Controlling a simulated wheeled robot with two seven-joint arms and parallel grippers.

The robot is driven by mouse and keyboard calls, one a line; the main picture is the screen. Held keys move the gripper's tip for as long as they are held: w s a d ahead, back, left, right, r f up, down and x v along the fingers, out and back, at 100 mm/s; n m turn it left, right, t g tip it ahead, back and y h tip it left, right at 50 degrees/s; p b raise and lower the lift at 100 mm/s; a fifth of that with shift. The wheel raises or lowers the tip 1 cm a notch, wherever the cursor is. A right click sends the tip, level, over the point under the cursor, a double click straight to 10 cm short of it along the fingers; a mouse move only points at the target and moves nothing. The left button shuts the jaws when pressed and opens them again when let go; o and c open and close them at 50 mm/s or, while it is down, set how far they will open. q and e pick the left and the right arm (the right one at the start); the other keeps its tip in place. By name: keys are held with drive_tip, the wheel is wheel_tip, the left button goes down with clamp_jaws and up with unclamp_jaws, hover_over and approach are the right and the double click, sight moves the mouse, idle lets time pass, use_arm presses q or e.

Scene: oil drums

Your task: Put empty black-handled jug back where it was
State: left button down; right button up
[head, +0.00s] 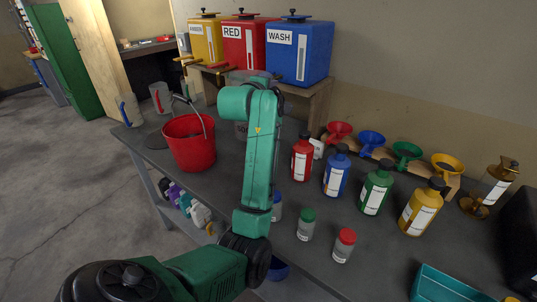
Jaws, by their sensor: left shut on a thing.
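My left arm rises through the middle of the head view and hides much of its own left gripper (257,76) near the front of the tanks. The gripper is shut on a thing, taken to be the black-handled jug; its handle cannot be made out. A pale grey thing with dark digits (241,129) shows partly behind the arm. A jug with a blue handle (128,110) and a jug with a red handle (160,98) stand at the bench's far left end. My right gripper is not in view.
A red bucket (189,146) stands left of my arm, near a dark round mat (157,140). Yellow, red and blue tanks (300,55) sit on a raised shelf behind. Several bottles (376,188), small jars (306,225) and coloured funnels (371,141) crowd the right side.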

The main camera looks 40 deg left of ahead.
use_arm(q)
wheel_tip(320, 180, down, 18)
drive_tip(key=s+p, duration=0.2)
drive_tip(key=shift+s+r, duration=0.15)
drive_tip(key=shift+r, duration=0.05)
drive_tip(key=c, duration=0.9)
unclamp_jaws()
drive_tip(key=shift+a, duration=0.1)
drive_tip(key=shift+o, duration=0.2)
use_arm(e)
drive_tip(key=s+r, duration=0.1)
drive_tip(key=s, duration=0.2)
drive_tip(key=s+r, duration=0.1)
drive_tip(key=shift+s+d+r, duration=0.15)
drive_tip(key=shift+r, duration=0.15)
use_arm(q)
drive_tip(key=shift+s+r, duration=0.1)
drive_tip(key=b+v, duration=0.2)
drive_tip(key=v, duration=0.9)
drive_tip(key=shift+s, duration=0.4)
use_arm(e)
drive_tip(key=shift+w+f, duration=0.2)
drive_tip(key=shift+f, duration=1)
